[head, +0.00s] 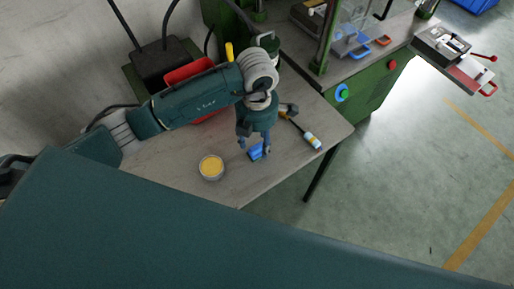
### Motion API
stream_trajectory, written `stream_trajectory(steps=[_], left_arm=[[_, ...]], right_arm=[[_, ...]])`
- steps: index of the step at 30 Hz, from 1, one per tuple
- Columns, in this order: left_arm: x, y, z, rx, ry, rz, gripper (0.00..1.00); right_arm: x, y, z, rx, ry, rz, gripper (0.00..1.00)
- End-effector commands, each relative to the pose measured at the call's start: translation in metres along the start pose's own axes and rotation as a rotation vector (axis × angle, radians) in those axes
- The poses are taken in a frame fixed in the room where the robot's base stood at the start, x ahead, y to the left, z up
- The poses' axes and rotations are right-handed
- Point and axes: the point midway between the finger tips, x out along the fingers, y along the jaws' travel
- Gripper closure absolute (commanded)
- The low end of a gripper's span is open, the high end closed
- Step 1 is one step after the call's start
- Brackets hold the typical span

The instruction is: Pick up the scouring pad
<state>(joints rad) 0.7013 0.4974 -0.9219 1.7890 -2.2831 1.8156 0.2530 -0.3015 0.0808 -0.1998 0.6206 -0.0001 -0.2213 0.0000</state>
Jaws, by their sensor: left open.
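A small blue block that looks like the scouring pad (255,154) lies on the grey table in the head view, left of the table's right-hand edge. My left gripper (256,148) points down right over it, with its fingers apart. The fingers and the hand cover part of the pad. I cannot tell whether a finger touches it. My right gripper is not in view.
A round tin with yellow contents (211,167) stands left of the pad. A tool with a white and blue end (311,141) lies to the right. A red bin (190,73) is behind my arm. A green machine bench (368,88) borders the table.

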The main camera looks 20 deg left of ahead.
Motion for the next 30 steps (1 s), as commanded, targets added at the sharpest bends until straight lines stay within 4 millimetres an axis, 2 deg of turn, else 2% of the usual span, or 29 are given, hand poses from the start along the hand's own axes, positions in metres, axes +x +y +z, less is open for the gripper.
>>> stream_trajectory(steps=[2,6,15,21,23,30], left_arm=[[0.009,0.0,0.001,-0.002,0.005,-0.004,0.5],[0.028,0.002,0.001,-0.001,0.003,-0.001,0.5],[0.035,0.002,0.002,0.001,0.0,0.0,0.5],[0.035,0.002,0.002,0.001,0.0,0.0,0.9],[0.035,0.002,0.002,0.001,0.001,0.0,1.0],[0.035,0.002,0.001,0.0,0.002,-0.001,1.0]], right_arm=[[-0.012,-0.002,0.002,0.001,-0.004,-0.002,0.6],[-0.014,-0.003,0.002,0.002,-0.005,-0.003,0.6],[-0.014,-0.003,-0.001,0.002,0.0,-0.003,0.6],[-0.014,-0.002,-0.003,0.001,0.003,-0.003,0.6],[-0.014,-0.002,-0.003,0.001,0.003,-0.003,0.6],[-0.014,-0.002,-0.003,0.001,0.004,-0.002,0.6]])
